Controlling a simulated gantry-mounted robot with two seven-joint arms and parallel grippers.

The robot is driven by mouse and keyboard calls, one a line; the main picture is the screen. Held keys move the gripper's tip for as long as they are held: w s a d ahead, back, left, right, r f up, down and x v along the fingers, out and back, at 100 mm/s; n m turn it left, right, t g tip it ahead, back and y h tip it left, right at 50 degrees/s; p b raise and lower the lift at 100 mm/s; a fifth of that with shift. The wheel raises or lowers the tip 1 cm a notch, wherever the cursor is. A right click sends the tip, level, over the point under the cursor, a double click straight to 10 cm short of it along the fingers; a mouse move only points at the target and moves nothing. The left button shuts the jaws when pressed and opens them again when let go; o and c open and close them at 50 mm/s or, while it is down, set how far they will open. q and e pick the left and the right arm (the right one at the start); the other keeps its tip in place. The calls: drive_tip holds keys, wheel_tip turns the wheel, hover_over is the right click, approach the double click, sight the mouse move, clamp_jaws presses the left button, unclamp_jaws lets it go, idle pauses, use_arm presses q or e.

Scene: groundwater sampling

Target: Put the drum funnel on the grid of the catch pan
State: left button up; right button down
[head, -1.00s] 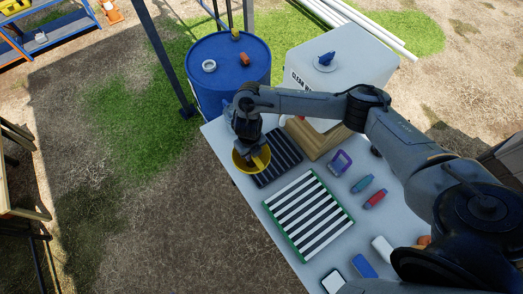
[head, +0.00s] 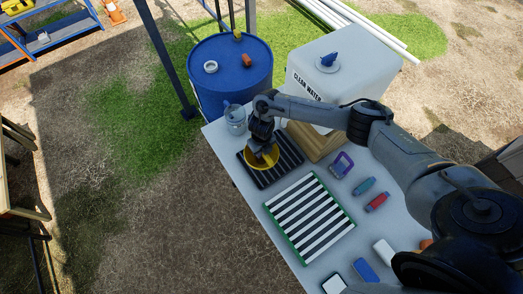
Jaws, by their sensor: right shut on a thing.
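The yellow drum funnel (head: 254,163) is in the head view, over the black slatted grid of the catch pan (head: 286,172). My right gripper (head: 263,149) is shut on the funnel from above and hides part of it. I cannot tell whether the funnel touches the grid or hangs just above it. The catch pan lies on the grey table beside the blue drum (head: 228,80). My left gripper is not in view.
A grey pail (head: 235,121) stands behind the pan. A striped green-edged rack (head: 308,216) and several small items lie nearer on the table (head: 335,245).

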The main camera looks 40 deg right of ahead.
drive_tip(key=shift+f, duration=0.1)
drive_tip(key=c, duration=1.4)
unclamp_jaws()
drive_tip(key=shift+f, duration=0.1)
drive_tip(key=shift+c, duration=0.2)
drive_tip(key=o, duration=0.4)
drive_tip(key=shift+o, duration=0.2)
drive_tip(key=shift+r, duration=0.2)
